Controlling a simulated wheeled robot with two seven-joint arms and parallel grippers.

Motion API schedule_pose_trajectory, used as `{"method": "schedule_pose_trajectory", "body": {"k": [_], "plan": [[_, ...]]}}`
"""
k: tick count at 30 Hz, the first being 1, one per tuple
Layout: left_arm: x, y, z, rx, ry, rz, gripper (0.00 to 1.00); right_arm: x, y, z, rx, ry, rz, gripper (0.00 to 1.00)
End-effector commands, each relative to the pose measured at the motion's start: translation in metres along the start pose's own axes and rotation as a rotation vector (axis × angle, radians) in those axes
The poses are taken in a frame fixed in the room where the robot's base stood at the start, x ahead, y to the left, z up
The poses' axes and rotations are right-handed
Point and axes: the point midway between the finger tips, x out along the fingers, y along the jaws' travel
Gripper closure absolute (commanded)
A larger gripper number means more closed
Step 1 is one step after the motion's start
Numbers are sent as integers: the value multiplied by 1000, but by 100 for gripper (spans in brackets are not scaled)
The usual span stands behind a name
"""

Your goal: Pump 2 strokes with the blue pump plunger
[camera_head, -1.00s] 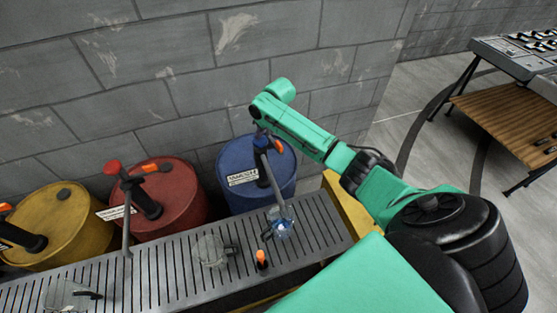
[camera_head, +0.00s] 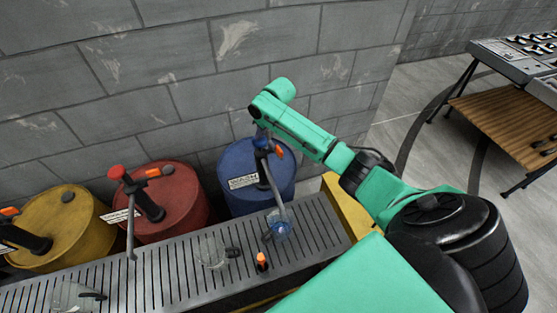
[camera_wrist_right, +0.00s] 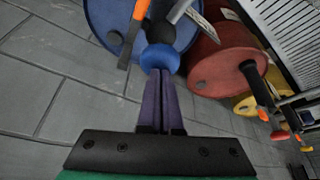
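The blue pump plunger's round knob (camera_wrist_right: 160,58) sits right at my right fingertips in the right wrist view. My right gripper (camera_wrist_right: 161,74) has its two fingers together, with only a thin gap between them. The tips meet the near side of the knob and seem to touch it, not wrap around it. In the head view my right gripper (camera_head: 262,128) is small and partly hidden by its own wrist, over the blue drum (camera_head: 256,187). The grey spout of the blue pump (camera_head: 270,178) slopes down to a clear jug with blue liquid (camera_head: 279,227). My left gripper is out of view.
A red drum (camera_head: 174,202) and a yellow drum (camera_head: 62,228) with pumps stand to the left. A slotted metal bench (camera_head: 170,276) runs in front, holding another clear jug (camera_head: 211,252) and an orange-topped item (camera_head: 262,261). A block wall is behind. Open floor lies at right.

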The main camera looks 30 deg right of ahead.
Motion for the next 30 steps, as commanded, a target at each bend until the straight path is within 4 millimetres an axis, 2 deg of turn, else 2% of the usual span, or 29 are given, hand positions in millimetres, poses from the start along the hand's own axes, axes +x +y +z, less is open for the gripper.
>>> {"method": "schedule_pose_trajectory", "body": {"k": [15, 30], "plan": [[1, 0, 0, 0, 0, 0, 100, -34, 0, -15, 0, 3, 1, 100], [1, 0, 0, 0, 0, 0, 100, -36, 1, -16, 0, 4, 2, 100]]}}
